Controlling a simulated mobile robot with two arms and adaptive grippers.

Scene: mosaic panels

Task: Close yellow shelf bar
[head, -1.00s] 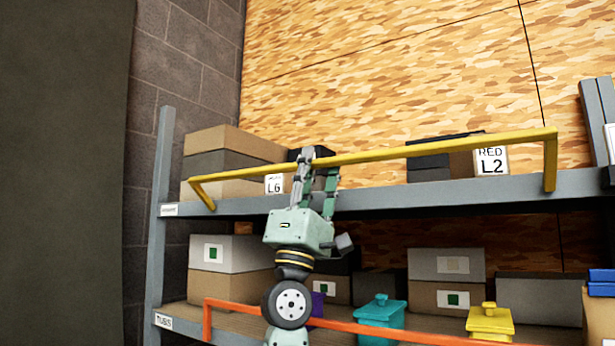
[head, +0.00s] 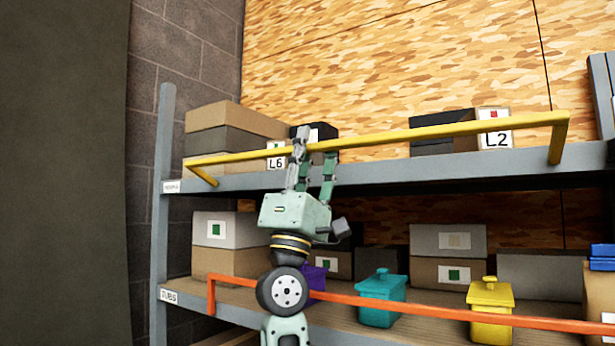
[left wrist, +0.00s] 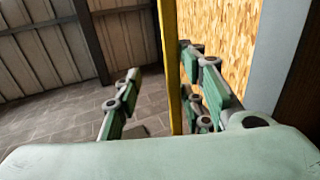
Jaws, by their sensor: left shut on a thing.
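The yellow shelf bar (head: 420,133) runs along the front of the upper shelf (head: 400,180), above its grey edge. Its bent ends meet the shelf at left and right. My left gripper (head: 316,148) is shut on the bar, left of its middle, reaching up from below. In the left wrist view the bar (left wrist: 171,70) passes between the fingers of the gripper (left wrist: 165,95). My right gripper is in neither view.
An orange bar (head: 400,305) crosses the lower shelf front. Behind it are a teal bin (head: 381,300), a yellow bin (head: 490,310) and several boxes. Boxes labelled L6 (head: 235,130) and L2 (head: 460,135) stand behind the yellow bar. A grey post (head: 162,220) bounds the left.

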